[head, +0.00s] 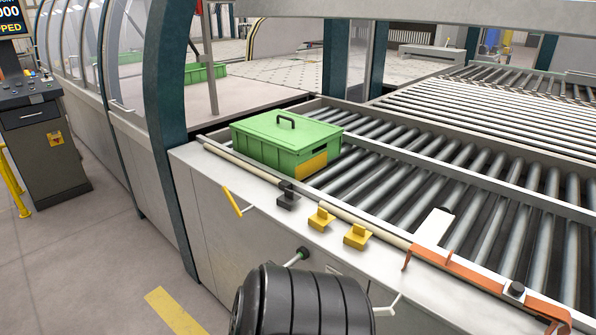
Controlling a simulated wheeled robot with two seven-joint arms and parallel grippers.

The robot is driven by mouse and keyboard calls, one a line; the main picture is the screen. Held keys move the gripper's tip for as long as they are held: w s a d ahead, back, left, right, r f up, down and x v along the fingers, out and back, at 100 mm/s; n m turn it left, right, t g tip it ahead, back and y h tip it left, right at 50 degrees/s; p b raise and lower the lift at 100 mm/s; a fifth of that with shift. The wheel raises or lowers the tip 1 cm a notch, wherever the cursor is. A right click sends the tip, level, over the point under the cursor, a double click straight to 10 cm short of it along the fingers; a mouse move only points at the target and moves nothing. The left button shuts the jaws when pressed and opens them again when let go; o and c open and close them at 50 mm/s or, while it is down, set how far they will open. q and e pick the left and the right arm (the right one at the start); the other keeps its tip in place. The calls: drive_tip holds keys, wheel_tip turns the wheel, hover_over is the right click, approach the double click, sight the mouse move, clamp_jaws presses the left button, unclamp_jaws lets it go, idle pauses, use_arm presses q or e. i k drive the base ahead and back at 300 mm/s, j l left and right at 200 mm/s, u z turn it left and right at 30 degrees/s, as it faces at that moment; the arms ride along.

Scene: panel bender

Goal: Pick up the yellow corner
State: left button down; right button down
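Two small yellow corner pieces sit on the light front ledge of the roller table. One yellow corner (320,218) is on the left and the other yellow corner (357,236) is a little to its right and nearer. They stand apart from each other, and nothing touches them from above. A similar dark corner piece (287,195) sits to their left on the same ledge. Neither of my grippers shows in the head view.
A green lidded box (287,140) stands on the rollers behind the corners. An orange bracket (460,272) runs along the ledge at the right. A yellow handle (232,201) sticks out of the front panel. A black ribbed rounded body (302,305) fills the bottom middle.

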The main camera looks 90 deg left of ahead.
sight(322, 219)
drive_tip(key=u, duration=2.6)
